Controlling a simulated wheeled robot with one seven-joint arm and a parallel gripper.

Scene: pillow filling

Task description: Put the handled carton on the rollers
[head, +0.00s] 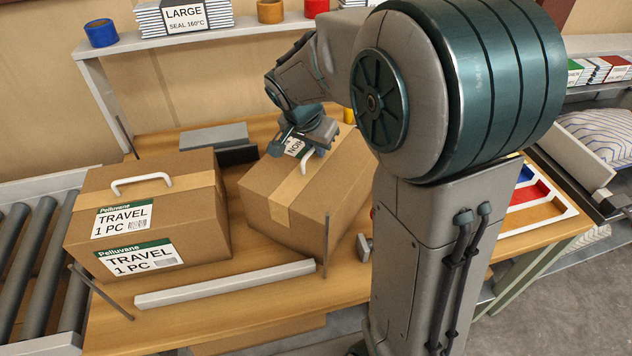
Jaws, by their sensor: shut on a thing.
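Two brown cartons with white handles are in the head view. The left carton (150,215) is upright on the wooden table beside the rollers, with its handle (142,183) free and "TRAVEL 1 PC" labels on its top and front. The right carton (285,210) sits turned at an angle near the middle of the table. My gripper (306,150) is over its top, shut on its white handle, which is partly hidden by the fingers. A label there is mostly covered. I cannot tell whether this carton touches the table. The rollers (45,270) are at the far left.
A white bar (225,284) lies along the table's front, with thin dark posts near the cartons. A grey block (214,136) is behind them. A shelf (200,38) with tape rolls and packs stands at the back. The visible rollers are empty.

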